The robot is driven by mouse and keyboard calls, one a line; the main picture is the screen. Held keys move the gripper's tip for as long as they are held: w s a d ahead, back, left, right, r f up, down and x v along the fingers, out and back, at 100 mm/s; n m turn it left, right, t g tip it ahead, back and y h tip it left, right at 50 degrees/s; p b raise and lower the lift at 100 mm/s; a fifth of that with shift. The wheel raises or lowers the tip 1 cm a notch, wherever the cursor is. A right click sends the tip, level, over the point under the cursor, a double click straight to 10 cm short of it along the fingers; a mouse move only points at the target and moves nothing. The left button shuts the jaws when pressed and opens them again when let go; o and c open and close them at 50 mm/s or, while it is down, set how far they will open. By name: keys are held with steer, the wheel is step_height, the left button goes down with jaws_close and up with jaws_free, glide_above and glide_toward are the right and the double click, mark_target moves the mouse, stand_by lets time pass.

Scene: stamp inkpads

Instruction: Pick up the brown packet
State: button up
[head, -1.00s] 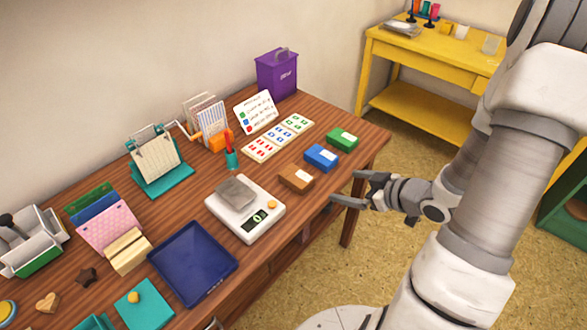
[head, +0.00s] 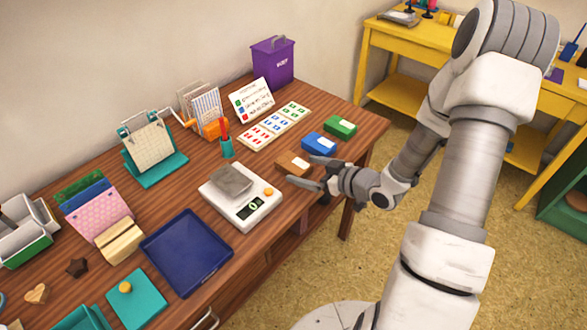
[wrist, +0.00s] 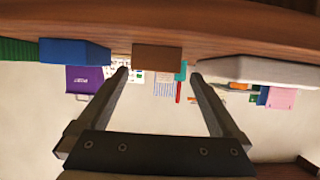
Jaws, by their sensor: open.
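The brown packet (head: 293,164) lies on the wooden table near its front edge, between the white scale and the blue packet. It has a small white label on top. In the wrist view, which looks upside down, the brown packet (wrist: 157,58) sits ahead, between the lines of my two fingers. My gripper (head: 315,172) is open and empty, low at the table's front edge, with its fingers pointing at the packet. In the head view the fingertips partly overlap the packet's near side. I cannot tell whether they touch it.
The blue packet (head: 318,145) and green packet (head: 340,127) lie to the right. The white scale (head: 262,207) with a grey block stands close on the left. A navy tray (head: 187,250) lies farther left. Cards (head: 272,127) lie behind the packets.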

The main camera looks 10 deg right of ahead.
mark_target(296, 164)
steer(key=shift+w+b+x, duration=0.25)
steer(key=shift+b+x, duration=0.4)
steer(key=shift+x, duration=2.1)
steer(key=shift+d+r, duration=0.25)
steer(key=c, duration=1.5)
